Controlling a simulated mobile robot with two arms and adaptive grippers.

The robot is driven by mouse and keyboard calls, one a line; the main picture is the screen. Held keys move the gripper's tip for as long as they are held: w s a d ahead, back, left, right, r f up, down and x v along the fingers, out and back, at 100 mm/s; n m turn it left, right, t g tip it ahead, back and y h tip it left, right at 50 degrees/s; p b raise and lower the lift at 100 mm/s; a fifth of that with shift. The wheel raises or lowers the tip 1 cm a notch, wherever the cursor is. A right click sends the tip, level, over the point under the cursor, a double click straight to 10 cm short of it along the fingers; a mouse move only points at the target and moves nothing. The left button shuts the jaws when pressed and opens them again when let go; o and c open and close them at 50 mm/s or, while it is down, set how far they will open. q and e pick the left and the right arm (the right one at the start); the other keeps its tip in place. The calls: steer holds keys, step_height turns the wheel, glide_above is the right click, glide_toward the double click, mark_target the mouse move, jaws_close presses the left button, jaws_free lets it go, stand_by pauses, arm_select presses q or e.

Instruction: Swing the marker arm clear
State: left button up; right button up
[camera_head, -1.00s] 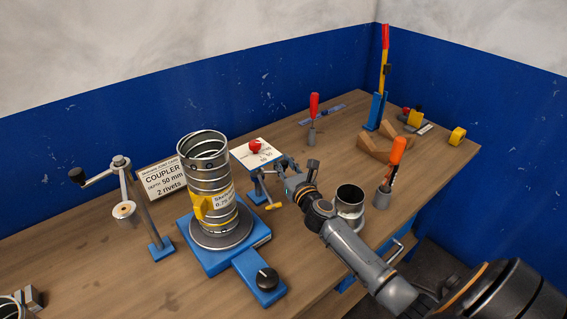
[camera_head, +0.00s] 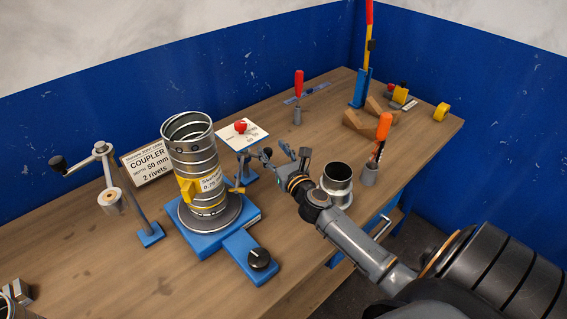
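A ribbed metal spiral duct (camera_head: 187,138) stands upright on a round turntable on a blue base (camera_head: 200,240). A small blue stand (camera_head: 246,172) just right of the duct carries a thin arm with a yellow tip (camera_head: 236,190); I take this for the marker arm. The yellow tip is close to the duct's lower right side; I cannot tell if it touches. My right gripper (camera_head: 283,158) is just right of the blue stand, at about the height of its top. Its small dark fingers overlap the stand's surroundings, so their opening and any contact are unclear. My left gripper is out of view.
A crank post (camera_head: 127,195) and a coupler sign (camera_head: 149,164) stand left of the duct. A metal collar (camera_head: 337,182) and an orange-handled tool (camera_head: 383,130) in a holder stand close to my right arm. A card with a red knob (camera_head: 241,128) lies behind the stand.

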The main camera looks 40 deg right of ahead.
steer(key=s, duration=0.8)
steer(key=shift+s+a, duration=0.2)
steer(key=shift+a, duration=0.25)
steer(key=shift+r, duration=0.1)
